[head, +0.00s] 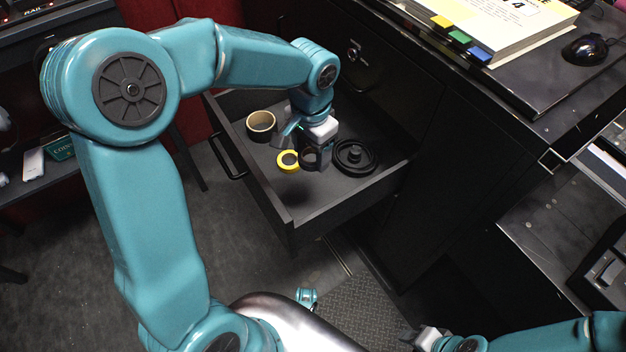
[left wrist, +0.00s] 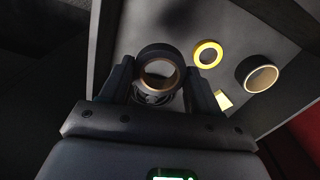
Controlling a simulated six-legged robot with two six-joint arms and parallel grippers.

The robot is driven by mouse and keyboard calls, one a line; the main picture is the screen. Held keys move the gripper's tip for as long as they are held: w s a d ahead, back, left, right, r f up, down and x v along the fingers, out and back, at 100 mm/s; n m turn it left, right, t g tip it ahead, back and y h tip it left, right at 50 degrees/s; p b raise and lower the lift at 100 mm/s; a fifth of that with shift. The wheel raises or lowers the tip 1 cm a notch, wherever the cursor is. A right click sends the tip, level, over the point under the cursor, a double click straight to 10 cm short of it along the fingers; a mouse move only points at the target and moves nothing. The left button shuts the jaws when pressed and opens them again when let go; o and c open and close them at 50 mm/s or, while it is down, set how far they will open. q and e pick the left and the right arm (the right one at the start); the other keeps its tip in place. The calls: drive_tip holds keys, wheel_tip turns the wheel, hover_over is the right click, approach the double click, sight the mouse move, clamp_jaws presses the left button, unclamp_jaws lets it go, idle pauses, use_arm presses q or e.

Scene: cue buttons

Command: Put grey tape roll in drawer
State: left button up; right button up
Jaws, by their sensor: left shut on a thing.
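The grey tape roll (head: 307,151) is dark with a tan inner ring. In the left wrist view the roll (left wrist: 157,51) sits between the two fingertips. My left gripper (head: 316,158) is shut on it, low inside the open black drawer (head: 271,194). In the head view the gripper partly hides the roll, and I cannot tell whether the roll touches the drawer floor. My right gripper (head: 415,335) is at the bottom of the head view, away from the drawer; its jaws are too unclear to read.
In the drawer, a yellow tape roll (head: 281,160) lies beside the held roll, a tan-and-black roll (head: 261,133) lies at the back left, and a black reel (head: 354,154) lies on the right.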

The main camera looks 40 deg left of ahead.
use_arm(q)
drive_tip(key=b, duration=0.3)
hover_over(311, 197)
wheel_tip(311, 197, down, 11)
drive_tip(key=shift+d+f, duration=0.1)
drive_tip(key=shift+f, duration=0.05)
wheel_tip(311, 197, down, 4)
drive_tip(key=shift+f+b, duration=0.15)
drive_tip(key=shift+b, duration=0.75)
use_arm(e)
wheel_tip(311, 197, down, 5)
drive_tip(key=shift+f, duration=0.2)
use_arm(q)
drive_tip(key=shift+f, duration=0.1)
drive_tip(key=o, duration=1)
drive_tip(key=shift+o, duration=0.2)
use_arm(e)
drive_tip(key=shift+f, duration=0.1)
use_arm(q)
wheel_tip(311, 197, up, 12)
drive_tip(key=p, duration=0.4)
drive_tip(key=shift+r, duration=0.2)
use_arm(e)
wheel_tip(311, 197, up, 4)
drive_tip(key=shift+r, duration=0.15)
